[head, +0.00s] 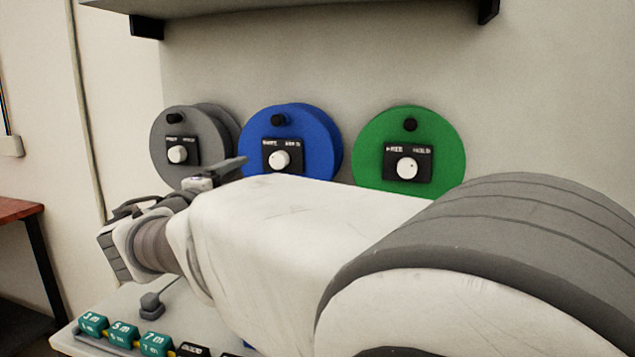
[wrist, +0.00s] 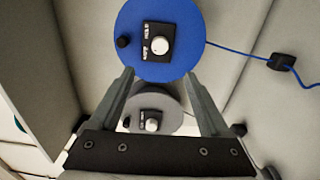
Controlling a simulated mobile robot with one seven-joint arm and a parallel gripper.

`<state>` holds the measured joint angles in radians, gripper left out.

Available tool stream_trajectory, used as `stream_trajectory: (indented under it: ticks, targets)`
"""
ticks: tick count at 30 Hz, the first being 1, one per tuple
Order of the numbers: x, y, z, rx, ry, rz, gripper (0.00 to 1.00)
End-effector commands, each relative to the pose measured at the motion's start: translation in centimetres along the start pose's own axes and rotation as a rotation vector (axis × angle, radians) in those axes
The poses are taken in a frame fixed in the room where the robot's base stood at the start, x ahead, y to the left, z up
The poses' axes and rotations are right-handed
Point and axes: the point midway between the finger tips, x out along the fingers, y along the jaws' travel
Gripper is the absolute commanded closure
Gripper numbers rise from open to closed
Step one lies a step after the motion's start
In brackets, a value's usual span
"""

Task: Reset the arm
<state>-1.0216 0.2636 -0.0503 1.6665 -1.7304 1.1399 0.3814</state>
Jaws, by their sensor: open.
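My arm stretches across the head view from the lower right to the left. My gripper (head: 222,172) is partly hidden there, with a dark finger in front of the reels. In the wrist view my gripper (wrist: 160,74) is open, its two fingers apart with nothing held between them. The grey reel (wrist: 176,108) appears between the fingers, and the blue reel (wrist: 185,30) lies beyond the fingertips. I cannot tell whether a finger touches either.
Grey (head: 162,125), blue (head: 310,130) and green (head: 375,150) reels with white knobs stand in a row by the wall. Teal labelled blocks (head: 122,333) line the table's front edge. A shelf (head: 300,5) hangs above. A blue cord (wrist: 235,51) runs to a dark block (wrist: 281,62).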

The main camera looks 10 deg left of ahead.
Motion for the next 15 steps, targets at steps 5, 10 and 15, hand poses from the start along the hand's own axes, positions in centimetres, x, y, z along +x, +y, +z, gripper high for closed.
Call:
stream_trajectory:
  ticks: [5, 10, 15]
  targets:
    - [0.4, -0.2, 1.2, 0.008, -0.019, -0.02, 0.2]
    - [2.0, -1.5, 7.8, 0.061, -0.128, -0.138, 0.2]
    - [1.9, -4.3, 17.7, 0.173, -0.286, -0.329, 0.2]
